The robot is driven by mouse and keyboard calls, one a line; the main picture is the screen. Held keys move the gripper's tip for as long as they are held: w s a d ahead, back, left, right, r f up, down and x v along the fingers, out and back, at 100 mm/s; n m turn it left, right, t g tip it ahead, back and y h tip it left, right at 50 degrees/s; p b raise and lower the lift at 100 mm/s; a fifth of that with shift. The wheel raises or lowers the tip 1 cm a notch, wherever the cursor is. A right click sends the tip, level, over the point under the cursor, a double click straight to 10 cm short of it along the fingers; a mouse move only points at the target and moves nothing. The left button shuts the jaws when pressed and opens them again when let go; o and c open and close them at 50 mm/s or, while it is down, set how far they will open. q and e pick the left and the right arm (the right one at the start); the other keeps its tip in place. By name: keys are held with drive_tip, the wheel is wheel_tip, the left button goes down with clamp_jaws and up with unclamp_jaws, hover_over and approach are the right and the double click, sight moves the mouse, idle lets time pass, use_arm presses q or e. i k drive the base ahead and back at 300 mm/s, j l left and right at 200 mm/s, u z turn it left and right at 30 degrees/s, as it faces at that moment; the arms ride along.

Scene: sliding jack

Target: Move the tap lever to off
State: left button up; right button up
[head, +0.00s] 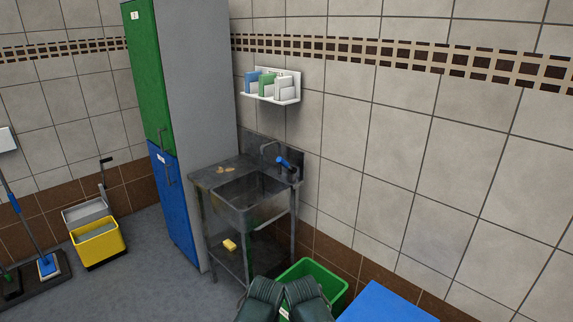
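The tap (268,148) is a grey curved spout at the back of a steel sink (236,206). Its blue lever (285,162) sits to the right of the spout, near the tiled wall, and slants down to the right. The lever is small here, so its exact setting is hard to read. I see no water running, though the picture is too small to be sure. I cannot make out either gripper, and nothing touches the lever.
A green and blue cabinet (175,205) stands left of the sink. A green crate (333,284), two dark green shapes (262,297) and a blue surface (383,305) lie in front. A yellow bucket (96,242) stands left; open floor lies between.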

sight(281, 160)
drive_tip(key=i+j+z, duration=0.15)
drive_tip(key=i+j, duration=0.45)
drive_tip(key=i+j+z, duration=0.15)
drive_tip(key=i+j, duration=0.4)
drive_tip(key=j, duration=0.1)
